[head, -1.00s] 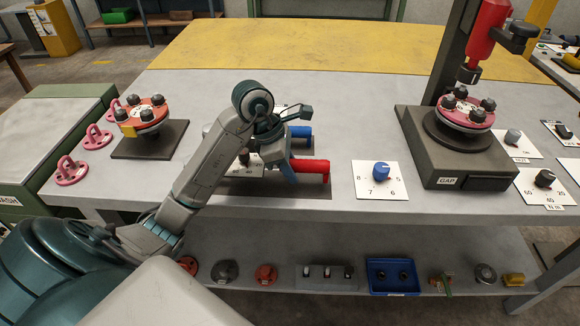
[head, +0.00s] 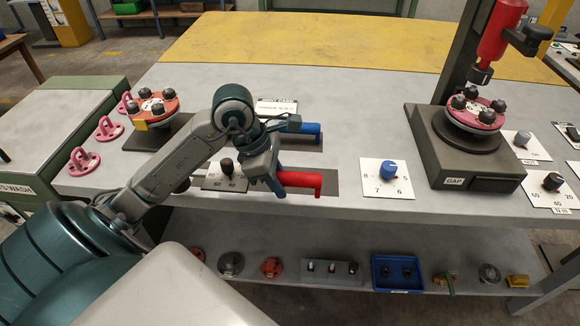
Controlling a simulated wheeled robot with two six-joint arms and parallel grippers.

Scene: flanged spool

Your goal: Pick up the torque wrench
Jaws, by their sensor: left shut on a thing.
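A red-handled wrench (head: 302,180) shows at the front middle of the table, over a dark grey mat (head: 329,184). Its other end is hidden behind my left gripper and arm. My left gripper (head: 273,178) is shut on the red-handled wrench, near the left end of the red grip. I cannot tell whether the wrench is clear of the mat. A blue-handled wrench (head: 308,129) lies behind it on another mat, partly hidden by my gripper. My right gripper is not in view.
A dial card with a blue knob (head: 388,170) lies to the right, and one with a black knob (head: 227,168) to the left. A flanged spool (head: 473,112) sits on the GAP stand (head: 467,182). An orange flanged part (head: 152,104) stands at left. A lower shelf holds a blue tray (head: 397,287).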

